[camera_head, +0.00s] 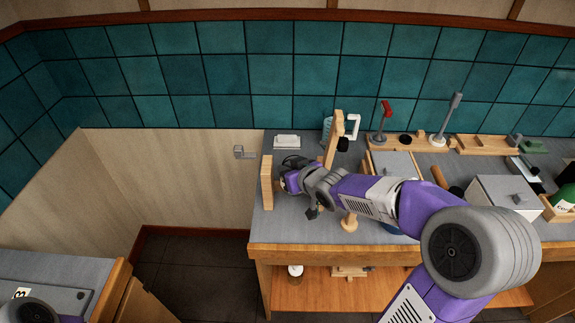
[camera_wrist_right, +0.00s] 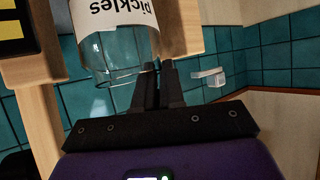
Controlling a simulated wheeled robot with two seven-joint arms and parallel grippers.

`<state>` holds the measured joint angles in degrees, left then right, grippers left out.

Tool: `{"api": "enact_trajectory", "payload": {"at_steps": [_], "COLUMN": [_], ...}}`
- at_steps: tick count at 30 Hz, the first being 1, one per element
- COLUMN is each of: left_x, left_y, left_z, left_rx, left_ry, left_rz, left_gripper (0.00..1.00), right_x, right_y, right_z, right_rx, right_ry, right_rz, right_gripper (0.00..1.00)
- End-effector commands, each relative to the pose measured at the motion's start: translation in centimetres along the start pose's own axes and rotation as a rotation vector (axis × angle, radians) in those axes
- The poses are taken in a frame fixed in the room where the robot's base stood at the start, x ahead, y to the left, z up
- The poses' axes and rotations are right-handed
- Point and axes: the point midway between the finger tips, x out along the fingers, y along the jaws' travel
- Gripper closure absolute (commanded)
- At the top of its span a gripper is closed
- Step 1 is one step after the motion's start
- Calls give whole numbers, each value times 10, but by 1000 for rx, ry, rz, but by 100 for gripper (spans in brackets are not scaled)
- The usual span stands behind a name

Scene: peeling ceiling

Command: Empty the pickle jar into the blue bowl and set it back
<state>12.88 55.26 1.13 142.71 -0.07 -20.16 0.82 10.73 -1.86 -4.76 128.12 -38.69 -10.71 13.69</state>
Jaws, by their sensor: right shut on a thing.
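The pickle jar (camera_wrist_right: 118,50) is clear glass with a white "pickles" label, which reads upside down in the right wrist view. Its upper part is cut off by the frame edge, and I cannot make out any contents. My right gripper (camera_wrist_right: 158,72) is shut at the jar's edge; its dark fingers are close together. In the head view my right gripper (camera_head: 283,181) is above the left end of the counter, and the jar is not clear there. A bit of blue (camera_head: 393,229), perhaps the blue bowl, shows under my right arm, which hides most of it. My left gripper is out of view.
Wooden posts (camera_head: 266,183) (camera_head: 334,138) stand close to my right gripper. Behind are a stand with a red-topped lever (camera_head: 383,118) and a white dish (camera_head: 287,141). A grey-white box (camera_head: 506,196) stands to the right. Open floor lies left of the counter (camera_head: 312,232).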

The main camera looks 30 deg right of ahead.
Motion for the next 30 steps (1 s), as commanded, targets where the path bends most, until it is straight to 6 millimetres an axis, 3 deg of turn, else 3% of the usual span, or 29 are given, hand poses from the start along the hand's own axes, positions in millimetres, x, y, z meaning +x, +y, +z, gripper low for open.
{"api": "enact_trajectory", "payload": {"at_steps": [15,30], "left_x": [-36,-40], "left_y": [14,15], "left_z": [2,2], "left_rx": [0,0], "left_ry": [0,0], "left_rz": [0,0], "left_gripper": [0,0], "right_x": [36,44], "right_y": [8,9], "right_z": [42,52], "right_rx": [74,90], "right_ry": [-127,-149], "right_rz": [-29,-35], "right_gripper": [100,100]}}
